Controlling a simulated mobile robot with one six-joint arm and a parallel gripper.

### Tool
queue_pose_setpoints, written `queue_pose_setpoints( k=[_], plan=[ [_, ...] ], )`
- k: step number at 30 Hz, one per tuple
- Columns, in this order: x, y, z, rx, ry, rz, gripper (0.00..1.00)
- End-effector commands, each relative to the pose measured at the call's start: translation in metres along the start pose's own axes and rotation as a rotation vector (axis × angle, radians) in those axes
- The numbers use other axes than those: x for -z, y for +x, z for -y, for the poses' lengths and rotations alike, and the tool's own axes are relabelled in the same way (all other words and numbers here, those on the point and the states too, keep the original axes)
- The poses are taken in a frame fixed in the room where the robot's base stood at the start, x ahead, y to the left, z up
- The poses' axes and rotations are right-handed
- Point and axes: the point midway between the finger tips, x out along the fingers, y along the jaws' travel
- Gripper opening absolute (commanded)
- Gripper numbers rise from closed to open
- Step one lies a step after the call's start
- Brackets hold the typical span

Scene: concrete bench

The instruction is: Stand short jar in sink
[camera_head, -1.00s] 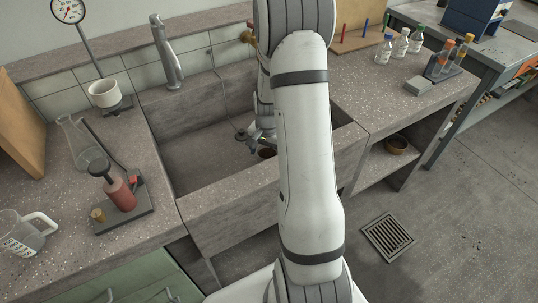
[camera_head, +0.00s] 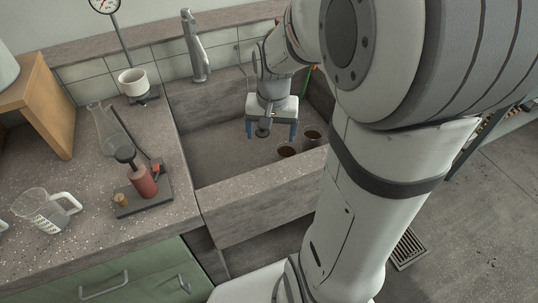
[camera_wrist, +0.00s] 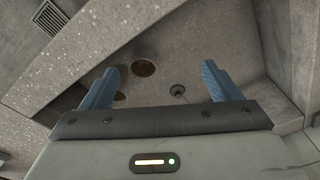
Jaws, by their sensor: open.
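Two brown-topped round jars are in the grey sink (camera_head: 215,172), near its front wall. The left jar (camera_head: 287,151) is partly cut off by that wall and the right jar (camera_head: 312,138) shows more of its side. Both look upright. I cannot tell for certain which is shorter. My gripper (camera_head: 271,132) is open and empty, pointing down into the sink, left of and behind the jars. In the wrist view, one jar (camera_wrist: 144,67) shows clear beyond the blue fingers and the other (camera_wrist: 120,97) is partly hidden by the left finger. Neither is between the fingertips.
A round drain (camera_wrist: 177,90) lies on the sink floor. The faucet (camera_head: 195,48) stands behind the sink. The sink floor's left part is clear.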

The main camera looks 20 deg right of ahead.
Motion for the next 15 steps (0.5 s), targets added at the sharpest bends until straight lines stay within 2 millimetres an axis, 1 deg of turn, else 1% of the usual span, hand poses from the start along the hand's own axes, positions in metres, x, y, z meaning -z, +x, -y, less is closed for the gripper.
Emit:
queue_pose_setpoints(
  k=[1,3,6,7,9,11,12,15],
  plan=[
    [-0.019,-0.014,0.005,0.008,-0.071,-0.02,0.84],
    [-0.045,-0.027,0.008,0.015,-0.167,-0.036,0.84],
    [-0.077,-0.04,0.01,0.023,-0.289,-0.057,0.84],
    [-0.085,-0.043,0.01,0.025,-0.319,-0.062,0.84],
    [-0.1,-0.047,0.009,0.029,-0.379,-0.073,0.84],
    [-0.11,-0.049,0.008,0.031,-0.417,-0.078,0.84],
    [-0.113,-0.05,0.003,0.031,-0.436,-0.081,0.84],
    [-0.118,-0.051,0.0,0.032,-0.459,-0.086,0.84]
  ],
)
